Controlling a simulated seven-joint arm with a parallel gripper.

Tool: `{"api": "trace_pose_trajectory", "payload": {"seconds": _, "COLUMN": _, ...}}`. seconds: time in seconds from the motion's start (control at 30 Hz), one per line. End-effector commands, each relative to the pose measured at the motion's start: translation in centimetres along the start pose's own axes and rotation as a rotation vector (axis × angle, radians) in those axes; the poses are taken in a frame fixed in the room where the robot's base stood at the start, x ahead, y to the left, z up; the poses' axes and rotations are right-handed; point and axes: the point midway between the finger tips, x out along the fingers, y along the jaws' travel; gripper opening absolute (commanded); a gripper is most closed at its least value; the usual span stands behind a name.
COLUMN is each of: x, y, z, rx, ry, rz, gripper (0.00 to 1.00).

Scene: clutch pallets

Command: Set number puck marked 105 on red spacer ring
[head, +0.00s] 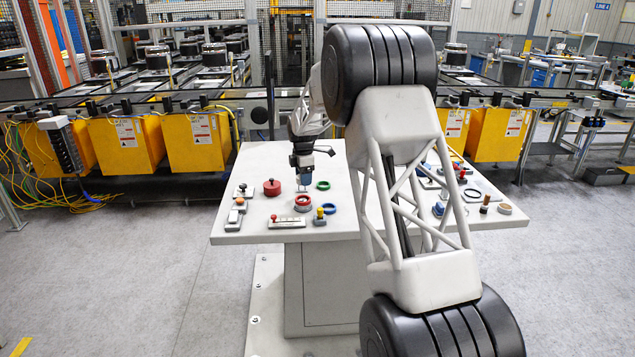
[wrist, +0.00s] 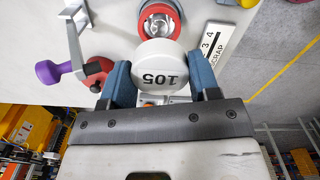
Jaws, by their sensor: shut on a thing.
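The number puck (wrist: 158,58) is white and round, with "105" in black on its face, upside down in the wrist view. My gripper (wrist: 161,80) is shut on it, with a blue finger on each side. A red spacer ring (wrist: 142,30) with a shiny metal centre lies just beyond the puck in the wrist view; the puck overlaps its near edge in the picture. In the head view, my gripper (head: 304,180) is above the table, slightly behind the red ring (head: 303,208). The height gap between puck and ring cannot be told.
In the head view, a red round part (head: 271,188), green ring (head: 323,185) and blue ring (head: 330,208) lie nearby on the table (head: 245,165).

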Motion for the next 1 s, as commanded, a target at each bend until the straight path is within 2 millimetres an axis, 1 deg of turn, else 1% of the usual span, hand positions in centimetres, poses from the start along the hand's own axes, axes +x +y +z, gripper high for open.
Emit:
{"api": "trace_pose_trajectory", "payload": {"seconds": 0.1, "x": -0.1, "y": 0.2, "z": -0.3, "rx": 0.0, "ry": 0.0, "rz": 0.001, "gripper": 0.34}}
{"api": "trace_pose_trajectory", "payload": {"seconds": 0.57, "x": 0.1, "y": 0.2, "z": -0.3, "rx": 0.0, "ry": 0.0, "rz": 0.0, "gripper": 0.34}}
{"api": "trace_pose_trajectory", "payload": {"seconds": 0.77, "x": 0.9, "y": 0.2, "z": -0.3, "rx": 0.0, "ry": 0.0, "rz": 0.0, "gripper": 0.34}}
{"api": "trace_pose_trajectory", "payload": {"seconds": 1.0, "x": 2.6, "y": 0.2, "z": -0.3, "rx": 0.0, "ry": -0.001, "rz": 0.0, "gripper": 0.34}}
